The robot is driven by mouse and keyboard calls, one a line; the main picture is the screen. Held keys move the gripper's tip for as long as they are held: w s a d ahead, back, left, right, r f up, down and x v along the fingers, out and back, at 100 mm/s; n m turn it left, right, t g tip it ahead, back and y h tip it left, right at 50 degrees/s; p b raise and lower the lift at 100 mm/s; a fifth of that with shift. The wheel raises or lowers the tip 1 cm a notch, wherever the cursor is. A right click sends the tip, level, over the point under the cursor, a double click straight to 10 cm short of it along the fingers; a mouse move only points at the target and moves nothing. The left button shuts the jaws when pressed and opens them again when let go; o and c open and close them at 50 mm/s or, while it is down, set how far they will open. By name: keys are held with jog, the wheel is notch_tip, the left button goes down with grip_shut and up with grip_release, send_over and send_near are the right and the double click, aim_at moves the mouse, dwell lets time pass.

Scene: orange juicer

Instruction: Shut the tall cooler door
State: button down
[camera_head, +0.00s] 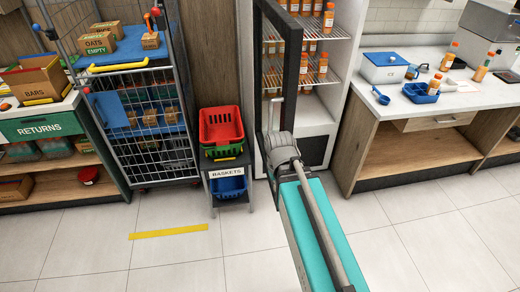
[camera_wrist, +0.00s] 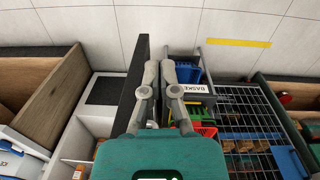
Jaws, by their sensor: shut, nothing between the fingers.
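The tall cooler (camera_head: 318,95) stands at the back centre, with white shelves of orange bottles. Its dark-framed door (camera_head: 290,70) stands open, swung out toward me and seen nearly edge-on. In the wrist view the door is a dark upright slab (camera_wrist: 133,85) just left of my fingers. My gripper (camera_head: 272,118) is shut and empty, in front of the lower part of the door. In the wrist view its fingertips (camera_wrist: 166,66) are close together beside the door; I cannot tell whether they touch it. My arm hides part of the door's lower end.
A basket stand (camera_head: 229,182) with a red basket (camera_head: 221,125) is close on the left, beside a wire cage trolley (camera_head: 150,120). A wooden counter (camera_head: 415,150) stands right of the cooler. The tiled floor (camera_head: 180,265) in front is clear.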

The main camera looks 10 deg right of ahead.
jog(key=w+a+r+n+t+h+p, duration=0.1)
jog(key=w+a+r+n+h, duration=0.3)
jog(key=n, duration=0.5)
jog(key=w+a+r+n+h+p, duration=0.2)
jog(key=w+a+r+n+h, duration=0.2)
jog(key=w+a+n, duration=0.5)
jog(key=shift+w+r+n+t, duration=0.3)
jog(key=shift+w+n+t, duration=0.1)
jog(key=shift+w+n, duration=0.4)
jog(key=d+r+b+x, duration=0.2)
jog(key=b+x, duration=0.5)
jog(key=x, duration=0.5)
jog(key=shift+w+d+f, duration=0.15)
jog(key=shift+w+d, duration=0.05)
jog(key=shift+d, duration=0.15)
